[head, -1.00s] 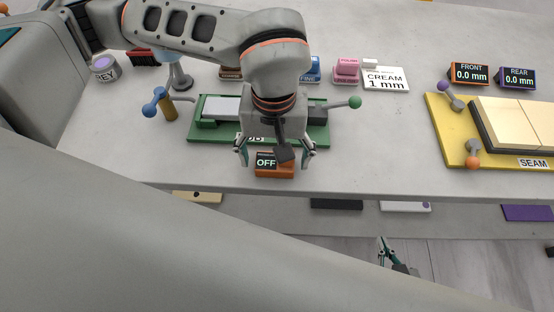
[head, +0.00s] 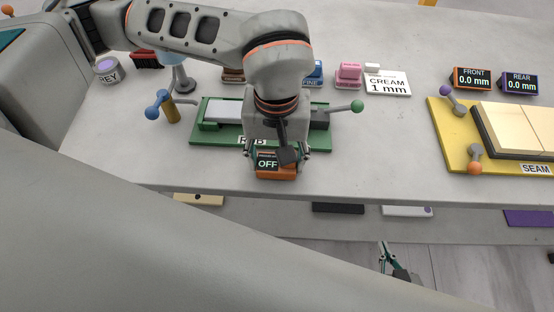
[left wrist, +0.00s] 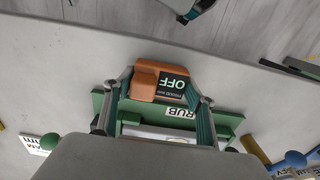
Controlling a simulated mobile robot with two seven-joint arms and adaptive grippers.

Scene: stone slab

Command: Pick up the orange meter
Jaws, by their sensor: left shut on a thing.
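The orange meter (head: 276,174) has a dark display reading OFF and sits at the front edge of the slab, just in front of the green RUB station (head: 200,137). My left gripper (head: 277,158) is over it from above with one finger on each side, shut on it. In the left wrist view the meter (left wrist: 145,82) lies between the two fingers (left wrist: 160,86), its OFF display facing up. I cannot tell whether it is clear of the slab. My right gripper (head: 385,256) is partly in view below the slab's front edge; its fingers are unclear.
A white CREAM card (head: 388,84) lies at the back. The slab between RUB and SEAM is clear.

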